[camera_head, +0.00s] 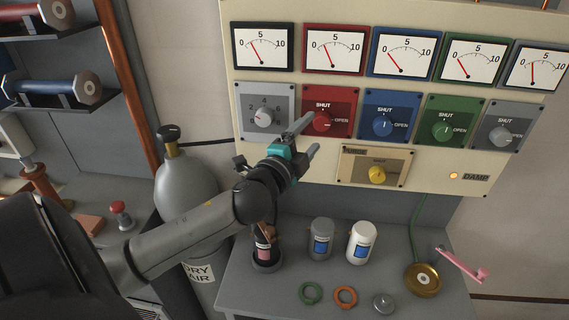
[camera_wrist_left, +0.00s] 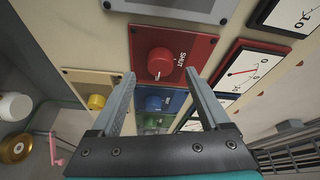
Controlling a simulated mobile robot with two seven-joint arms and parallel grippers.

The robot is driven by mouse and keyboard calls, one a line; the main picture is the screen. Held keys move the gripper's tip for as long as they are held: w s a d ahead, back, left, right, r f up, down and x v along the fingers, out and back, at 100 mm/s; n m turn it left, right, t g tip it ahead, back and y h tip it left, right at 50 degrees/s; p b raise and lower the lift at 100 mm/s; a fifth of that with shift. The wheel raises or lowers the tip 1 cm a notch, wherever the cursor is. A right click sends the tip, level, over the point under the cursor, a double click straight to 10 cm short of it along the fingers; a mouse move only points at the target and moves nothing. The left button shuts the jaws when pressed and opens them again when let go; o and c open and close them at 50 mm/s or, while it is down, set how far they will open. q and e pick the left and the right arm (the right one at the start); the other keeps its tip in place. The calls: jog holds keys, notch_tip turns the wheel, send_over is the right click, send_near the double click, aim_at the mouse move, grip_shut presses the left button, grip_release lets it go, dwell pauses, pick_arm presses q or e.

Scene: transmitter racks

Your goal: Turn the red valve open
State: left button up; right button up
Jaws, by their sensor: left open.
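The red valve (camera_head: 322,121) is a round red knob on a red plate marked SHUT and OPEN, in the upper panel row in the head view. In the left wrist view the red knob (camera_wrist_left: 160,62) sits just beyond and between the fingertips. My left gripper (camera_head: 306,137) is open and points up at the red plate from below left. In the left wrist view my left gripper (camera_wrist_left: 158,80) shows its two fingers spread apart, with nothing between them. The fingers look apart from the knob. My right gripper is not in view.
A grey knob (camera_head: 264,117) is left of the red plate, and a blue knob (camera_head: 382,125) is right of it. A yellow knob (camera_head: 377,175) sits below. Gauges line the panel top. Bottles and rings stand on the grey bench (camera_head: 340,285). A grey cylinder (camera_head: 188,182) stands left.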

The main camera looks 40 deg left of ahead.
pick_arm(q)
jog(key=s+d+b, duration=0.2)
jog(key=s, duration=0.9)
jog(key=shift+s, duration=0.15)
jog(key=shift+f, duration=0.1)
